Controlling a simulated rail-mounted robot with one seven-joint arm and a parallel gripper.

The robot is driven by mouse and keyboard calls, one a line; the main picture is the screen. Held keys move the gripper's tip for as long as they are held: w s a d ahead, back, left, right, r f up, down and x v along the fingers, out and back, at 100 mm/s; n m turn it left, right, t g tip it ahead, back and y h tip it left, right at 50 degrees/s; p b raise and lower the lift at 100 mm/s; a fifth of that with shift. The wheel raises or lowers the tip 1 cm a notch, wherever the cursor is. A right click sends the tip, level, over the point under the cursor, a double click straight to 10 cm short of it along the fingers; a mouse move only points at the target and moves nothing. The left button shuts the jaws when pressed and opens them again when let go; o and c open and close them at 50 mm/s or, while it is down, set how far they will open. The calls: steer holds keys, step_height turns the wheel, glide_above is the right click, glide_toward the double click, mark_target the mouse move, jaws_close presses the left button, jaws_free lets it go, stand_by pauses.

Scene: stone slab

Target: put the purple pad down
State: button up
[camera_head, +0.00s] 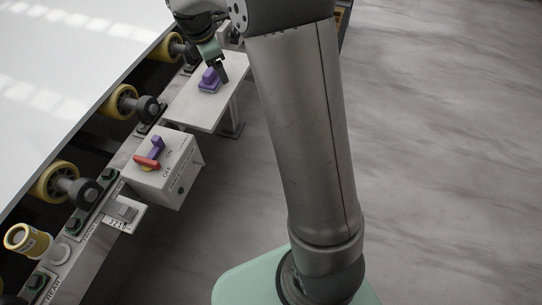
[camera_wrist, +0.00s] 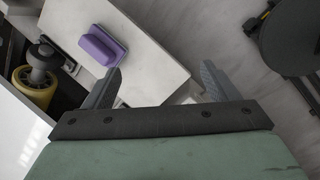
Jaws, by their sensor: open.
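The purple pad (camera_head: 210,80) rests on the pale flat shelf plate (camera_head: 201,112) that sticks out beside the machine's rail. In the wrist view the purple pad (camera_wrist: 103,46) is a block with a raised grip bar, lying near the plate's left edge. My gripper (camera_head: 222,62) is close above the pad in the head view. In the wrist view the two fingers of my gripper (camera_wrist: 158,82) are spread apart with nothing between them. The pad lies beyond the fingertips, off to the left.
A grey switch box (camera_head: 160,175) with a purple and red handle stands in front of the plate. A small numbered bracket (camera_head: 121,213) sits nearer. The floor on the right is clear.

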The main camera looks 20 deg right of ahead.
steer(key=s+f+m+g+y, duration=0.1)
steer(key=s+m, duration=0.8)
steer(key=s, duration=0.8)
steer(key=s+d+f+m+g+y, duration=0.1)
steer(key=s+f+m, duration=0.1)
steer(key=s+m, duration=0.7)
steer(key=s, duration=0.8)
steer(key=shift+d+f+m, duration=0.15)
steer(key=shift+d+m, duration=0.1)
steer(key=shift+m, duration=0.05)
step_height(320, 180, up, 9)
steer(key=a+p, duration=0.1)
steer(key=p, duration=0.7)
steer(key=shift+w+a+y, duration=0.15)
steer(key=shift+a+y, duration=0.15)
steer(key=shift+o, duration=0.6)
steer(key=shift+f, duration=0.1)
steer(key=shift+w+n, duration=0.1)
steer(key=shift+n, duration=0.3)
